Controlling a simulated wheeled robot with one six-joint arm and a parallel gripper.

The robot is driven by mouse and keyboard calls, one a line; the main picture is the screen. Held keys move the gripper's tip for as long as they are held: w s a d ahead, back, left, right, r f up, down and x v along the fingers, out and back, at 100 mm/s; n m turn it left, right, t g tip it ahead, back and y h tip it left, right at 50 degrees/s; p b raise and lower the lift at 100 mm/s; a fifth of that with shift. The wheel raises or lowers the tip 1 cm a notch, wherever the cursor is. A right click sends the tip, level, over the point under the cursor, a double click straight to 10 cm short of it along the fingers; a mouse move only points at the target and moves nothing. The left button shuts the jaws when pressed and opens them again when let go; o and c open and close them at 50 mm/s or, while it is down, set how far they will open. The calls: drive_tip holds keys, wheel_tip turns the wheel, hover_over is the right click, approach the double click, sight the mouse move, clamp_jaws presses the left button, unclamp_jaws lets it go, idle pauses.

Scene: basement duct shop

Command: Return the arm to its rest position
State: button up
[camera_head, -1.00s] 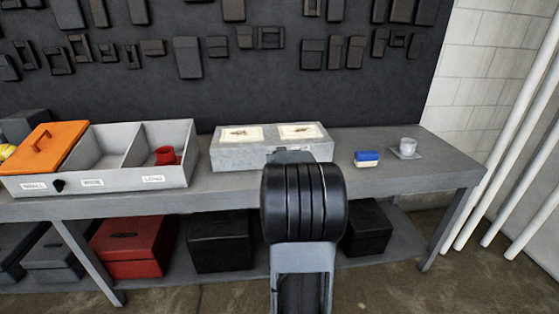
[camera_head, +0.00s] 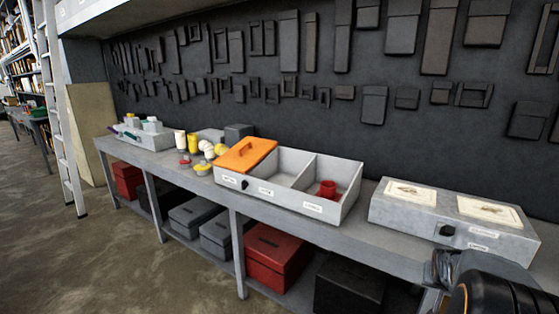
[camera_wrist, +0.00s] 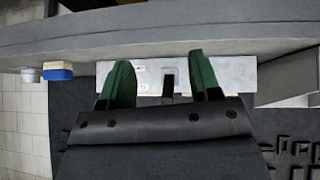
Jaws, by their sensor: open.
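My gripper (camera_wrist: 159,66) shows in the wrist view with its two green fingers apart and nothing between them. In the wrist view the scene appears upside down. The gripper points toward the grey box with two cream panels (camera_head: 451,218), whose grey face also shows behind the fingers (camera_wrist: 238,76). I cannot tell the distance to the box. In the head view only a dark part of my arm shows at the bottom right corner; the fingers are not visible there.
Boxes, including a red one (camera_head: 273,258), stand below. A blue-and-white block (camera_wrist: 57,70) lies near a pale cup (camera_wrist: 30,75). Floor at left is open.

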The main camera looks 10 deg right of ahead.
drive_tip(key=s+a+r+n+y, duration=0.1)
drive_tip(key=s+a+n, duration=0.1)
drive_tip(key=a, duration=0.8)
drive_tip(key=s+a+r+n+y, duration=0.1)
drive_tip(key=s+a+n+y, duration=0.1)
drive_tip(key=a, duration=0.8)
drive_tip(key=s+a+r+n+g+y, duration=0.1)
drive_tip(key=s+a, duration=0.4)
drive_tip(key=a, duration=0.6)
drive_tip(key=r+n+y, duration=0.1)
drive_tip(key=n, duration=0.1)
drive_tip(key=shift+s+n+p, duration=0.3)
drive_tip(key=shift+s+p, duration=0.05)
drive_tip(key=shift+s, duration=0.05)
drive_tip(key=shift+a+r+y, duration=0.15)
drive_tip(key=shift+a+y, duration=0.15)
drive_tip(key=shift+a, duration=0.05)
drive_tip(key=shift+c, duration=0.3)
